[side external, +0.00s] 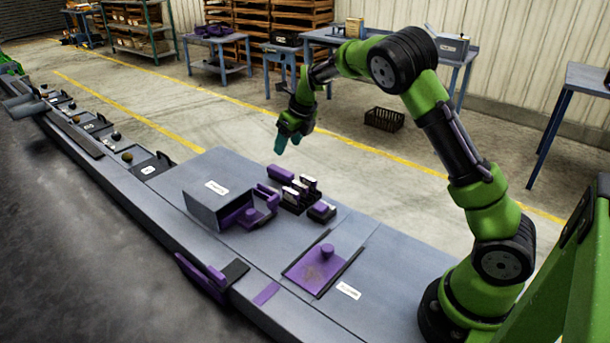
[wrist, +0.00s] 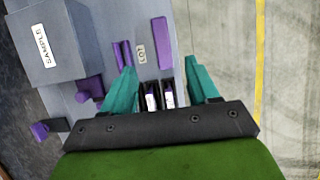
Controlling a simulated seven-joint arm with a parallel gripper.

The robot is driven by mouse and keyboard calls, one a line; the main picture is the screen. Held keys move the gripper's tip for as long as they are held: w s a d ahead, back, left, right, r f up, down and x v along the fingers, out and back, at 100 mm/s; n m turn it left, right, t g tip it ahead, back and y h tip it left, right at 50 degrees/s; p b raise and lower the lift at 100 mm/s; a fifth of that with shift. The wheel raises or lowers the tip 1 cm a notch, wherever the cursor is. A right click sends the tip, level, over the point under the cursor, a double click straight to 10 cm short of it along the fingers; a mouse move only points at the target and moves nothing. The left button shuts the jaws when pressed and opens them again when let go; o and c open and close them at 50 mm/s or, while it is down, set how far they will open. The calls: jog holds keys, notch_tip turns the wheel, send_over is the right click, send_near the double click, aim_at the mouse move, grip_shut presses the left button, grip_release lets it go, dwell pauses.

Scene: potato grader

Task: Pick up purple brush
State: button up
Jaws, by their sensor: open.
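A plain purple bar (side external: 281,173) lies on the grey bench top near its far edge. It also shows in the wrist view (wrist: 163,57), almost between my fingertips. A second block, purple and dark (side external: 321,211), lies to the right of the small black rack in the side view; I do not make it out in the wrist view. I cannot tell for certain which of these is the purple brush; no bristles are clear. My gripper (side external: 287,145) hangs above the bench's far edge, fingers down. Its teal fingers (wrist: 161,70) are apart and empty.
A small black rack (side external: 293,205) with white-labelled items stands beside the bar. A grey SAMPLE box (side external: 205,208) and purple fixtures (side external: 240,214) stand closer to the side camera. A purple plate with a knob (side external: 312,274) lies to the right. Open floor lies beyond the bench.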

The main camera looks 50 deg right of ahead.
aim_at(281, 170)
jog(key=x, duration=0.6)
jog(key=shift+w+f, duration=0.15)
jog(key=shift+f, duration=0.1)
jog(key=x, duration=0.4)
jog(key=shift+s+d+f, duration=0.15)
jog(key=shift+s+f, duration=0.1)
jog(key=shift+s, duration=0.1)
jog(key=shift+w+f, duration=0.25)
jog(key=shift+f, duration=0.25)
jog(key=c, duration=1.1)
jog(key=shift+o, duration=0.2)
notch_tip(281, 170, up, 10)
jog(key=shift+r, duration=0.1)
